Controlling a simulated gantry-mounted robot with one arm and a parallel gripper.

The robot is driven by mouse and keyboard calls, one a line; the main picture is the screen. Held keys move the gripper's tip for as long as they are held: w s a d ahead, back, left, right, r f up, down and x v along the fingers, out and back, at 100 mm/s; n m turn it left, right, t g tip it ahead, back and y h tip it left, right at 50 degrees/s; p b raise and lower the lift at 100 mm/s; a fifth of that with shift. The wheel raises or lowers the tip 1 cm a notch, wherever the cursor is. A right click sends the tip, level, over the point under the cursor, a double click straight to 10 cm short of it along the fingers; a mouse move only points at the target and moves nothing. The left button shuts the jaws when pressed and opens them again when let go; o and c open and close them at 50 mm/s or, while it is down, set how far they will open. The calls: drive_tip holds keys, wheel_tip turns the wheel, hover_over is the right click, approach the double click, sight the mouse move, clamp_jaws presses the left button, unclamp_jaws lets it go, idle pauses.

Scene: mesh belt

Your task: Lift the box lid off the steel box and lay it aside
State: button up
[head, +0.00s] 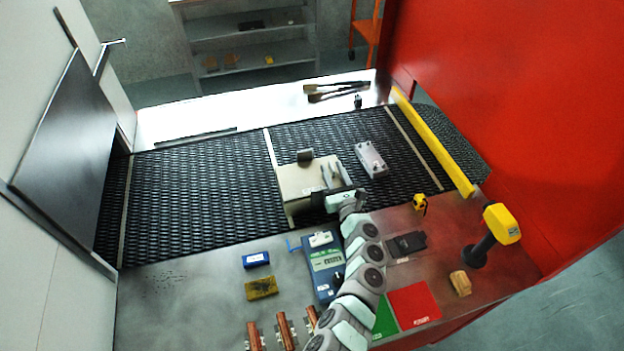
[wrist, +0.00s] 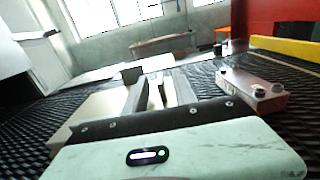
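The steel box (head: 290,208) stands on the mesh belt with its beige lid (head: 300,182) on top. A dark upright handle (head: 304,155) stands at the lid's far edge; it also shows in the wrist view (wrist: 132,75). My gripper (head: 335,172) is over the right part of the lid, its two fingers apart with nothing seen between them. In the wrist view the gripper (wrist: 157,88) points toward the far side, with the lid (wrist: 85,112) at its left. The fingers are to the right of the handle. My wrist hides the box's near right corner.
A pale metal block with bolts (head: 371,159) lies on the belt right of the box. Bare black mesh belt (head: 200,190) is free at the left. A yellow rail (head: 435,142) runs along the right. The near steel bench (head: 190,300) holds a meter (head: 325,262) and small items.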

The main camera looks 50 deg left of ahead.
drive_tip(key=shift+c, duration=0.2)
clamp_jaws()
idle(1.1)
